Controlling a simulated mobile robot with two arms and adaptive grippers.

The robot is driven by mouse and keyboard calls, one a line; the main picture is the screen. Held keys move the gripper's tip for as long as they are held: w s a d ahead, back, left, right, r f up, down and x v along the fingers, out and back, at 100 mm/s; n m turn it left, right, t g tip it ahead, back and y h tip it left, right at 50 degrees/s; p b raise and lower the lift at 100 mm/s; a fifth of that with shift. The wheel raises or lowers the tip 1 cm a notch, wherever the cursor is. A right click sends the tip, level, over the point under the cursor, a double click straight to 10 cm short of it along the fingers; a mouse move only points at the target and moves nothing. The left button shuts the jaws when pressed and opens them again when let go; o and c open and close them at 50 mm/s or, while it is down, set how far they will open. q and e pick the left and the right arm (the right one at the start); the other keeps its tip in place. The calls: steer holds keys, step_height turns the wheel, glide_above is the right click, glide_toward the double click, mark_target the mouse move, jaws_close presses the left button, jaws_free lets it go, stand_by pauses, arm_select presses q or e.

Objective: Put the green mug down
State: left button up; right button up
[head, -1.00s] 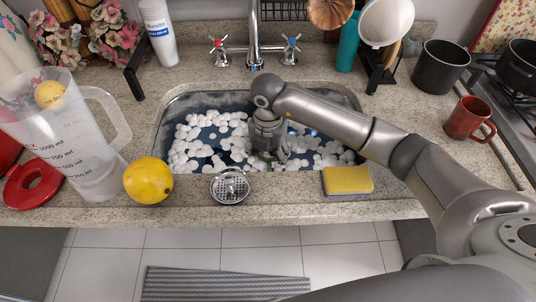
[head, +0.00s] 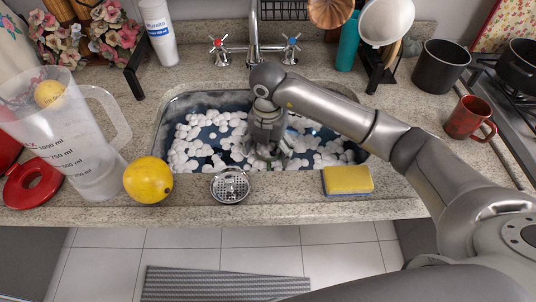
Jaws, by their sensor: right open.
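My right gripper (head: 268,160) hangs, fingers down, over the foamy water in the middle of the sink (head: 160,125), near its front side. Its fingers are spread open, with the tips low among the white foam. I cannot make out a green mug clearly; a small dark greenish patch shows by the fingertips, too small to tell what it is. Foam and the gripper hide what lies below. The only mug I see plainly is a red one (head: 469,118) on the counter at the right. My left gripper is not in view.
The tap (head: 254,35) stands behind the sink. A metal strainer (head: 230,186) and a yellow sponge (head: 348,180) lie along the front edge. A lemon (head: 148,180) and a clear jug (head: 75,140) stand at the left. A dark pot (head: 440,66) stands at the right.

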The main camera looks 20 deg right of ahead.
step_height(320, 180, up, 10)
steer(key=shift+f+b, duration=0.2)
steer(key=shift+b, duration=0.1)
stand_by(0.3)
